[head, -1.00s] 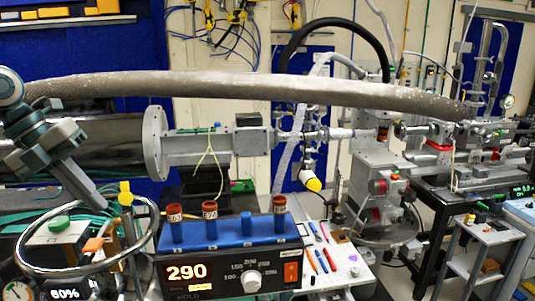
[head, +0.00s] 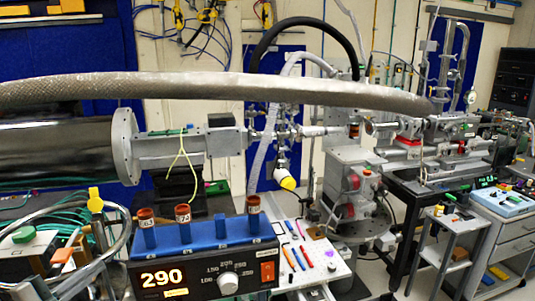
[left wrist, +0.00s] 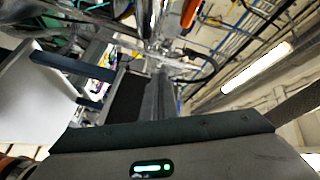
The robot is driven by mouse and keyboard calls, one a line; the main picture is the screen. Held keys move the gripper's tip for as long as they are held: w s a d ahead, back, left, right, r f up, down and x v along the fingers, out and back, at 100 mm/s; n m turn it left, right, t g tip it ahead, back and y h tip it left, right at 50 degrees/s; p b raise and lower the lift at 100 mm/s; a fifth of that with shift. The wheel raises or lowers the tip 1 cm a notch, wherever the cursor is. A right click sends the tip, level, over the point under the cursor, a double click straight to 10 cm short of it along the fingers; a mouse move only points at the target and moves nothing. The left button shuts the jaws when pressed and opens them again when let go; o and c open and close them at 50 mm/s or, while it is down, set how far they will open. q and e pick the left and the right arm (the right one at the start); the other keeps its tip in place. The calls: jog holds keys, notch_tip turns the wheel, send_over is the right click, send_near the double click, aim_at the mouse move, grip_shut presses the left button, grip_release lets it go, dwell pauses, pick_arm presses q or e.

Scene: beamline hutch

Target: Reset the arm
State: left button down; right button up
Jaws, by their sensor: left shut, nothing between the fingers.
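My left gripper (left wrist: 162,85) shows in the left wrist view, where its dark housing with a green light fills the bottom edge. It looks shut, with nothing held between its fingers. I cannot make out my left arm or gripper in the head view. My right arm and gripper are in neither view.
A thick braided hose (head: 250,88) spans the head view. Below it stand a heater controller (head: 200,277) reading 290, a blue vial block (head: 205,233) with several brown-capped vials, and a white board (head: 325,262) with pens.

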pick_arm(q)
jog(key=s+d+f+n+g+y, duration=0.3)
jog(key=s+f+n, duration=0.35)
jog(key=f, duration=0.55)
jog(key=s+d+f+n+g+y, duration=0.1)
jog(key=s+f+n+g+y, duration=0.2)
jog(key=s+f+n+y, duration=0.45)
jog(key=s+d+f+g+h, duration=0.65)
jog(key=s+d+f, duration=0.55)
jog(key=s+d, duration=0.45)
notch_tip(320, 180, down, 30)
jog(key=s+g+y+b, duration=0.1)
jog(key=s+g, duration=0.1)
jog(key=s+a+f+g+b, duration=0.1)
jog(key=s+a+f, duration=0.2)
jog(key=s+f, duration=1.4)
jog(key=shift+s+f, duration=0.4)
jog(key=shift+f, duration=0.1)
